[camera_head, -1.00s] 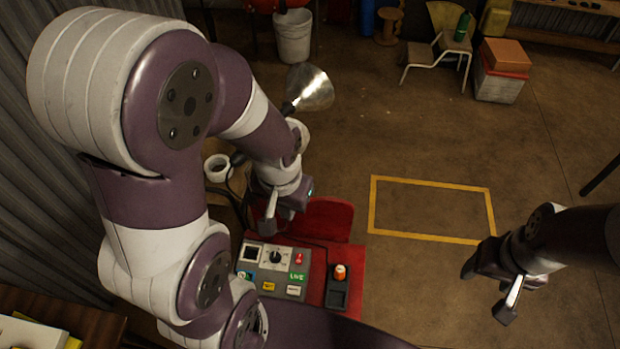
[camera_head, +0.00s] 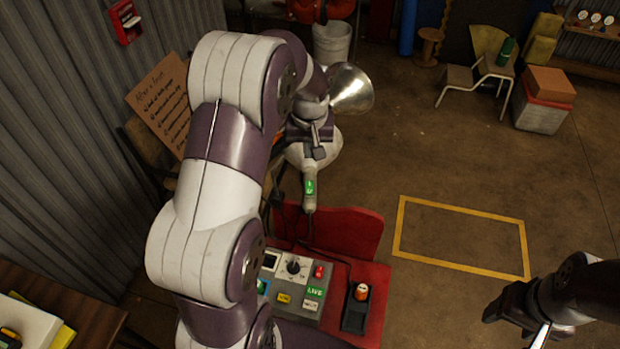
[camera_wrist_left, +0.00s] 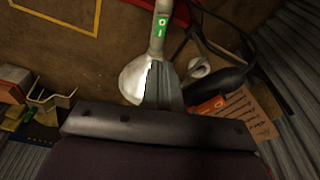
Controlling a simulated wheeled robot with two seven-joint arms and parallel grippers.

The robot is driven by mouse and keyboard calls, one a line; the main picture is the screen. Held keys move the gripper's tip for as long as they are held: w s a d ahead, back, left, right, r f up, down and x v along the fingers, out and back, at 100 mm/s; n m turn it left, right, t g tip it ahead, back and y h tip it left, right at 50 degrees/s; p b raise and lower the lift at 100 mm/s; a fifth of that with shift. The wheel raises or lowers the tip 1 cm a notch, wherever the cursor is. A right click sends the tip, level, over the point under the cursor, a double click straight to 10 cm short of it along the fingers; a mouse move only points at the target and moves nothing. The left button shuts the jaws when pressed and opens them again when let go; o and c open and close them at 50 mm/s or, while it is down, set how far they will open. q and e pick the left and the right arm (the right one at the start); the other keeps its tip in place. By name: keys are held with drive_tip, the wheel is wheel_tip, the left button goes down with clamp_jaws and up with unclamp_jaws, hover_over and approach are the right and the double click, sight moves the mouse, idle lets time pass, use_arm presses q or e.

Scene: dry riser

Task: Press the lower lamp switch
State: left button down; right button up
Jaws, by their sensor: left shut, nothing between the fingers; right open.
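A lamp with a shiny silver cone (camera_head: 352,88) stands beyond the red machine. A green switch plate (camera_head: 310,187) with white marks sits on a pale stem below my left gripper (camera_head: 318,152). The green plate also shows at the top of the left wrist view (camera_wrist_left: 162,27). My left gripper is shut and empty. Its fingers (camera_wrist_left: 167,70) point towards the stem in the wrist view, with a visible gap below the green plate. My right gripper (camera_head: 515,326) is open at the lower right, away from the lamp.
A red machine (camera_head: 375,290) with a control panel (camera_head: 297,285) stands below the lamp. A cardboard sign (camera_head: 162,103) leans near the corrugated wall at the left. A yellow rectangle (camera_head: 460,203) marks clear floor at the right. A chair (camera_head: 480,75) stands further back.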

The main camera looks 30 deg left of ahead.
sight(310, 184)
use_arm(q)
drive_tip(key=shift+w+f, duration=0.1)
drive_tip(key=shift+f, duration=0.05)
drive_tip(key=f, duration=0.4)
drive_tip(key=w+a+f, duration=0.1)
drive_tip(key=f, duration=0.4)
drive_tip(key=w+f+b, duration=0.1)
drive_tip(key=f, duration=0.3)
drive_tip(key=shift+w+a+f, duration=0.15)
drive_tip(key=shift+f, duration=0.1)
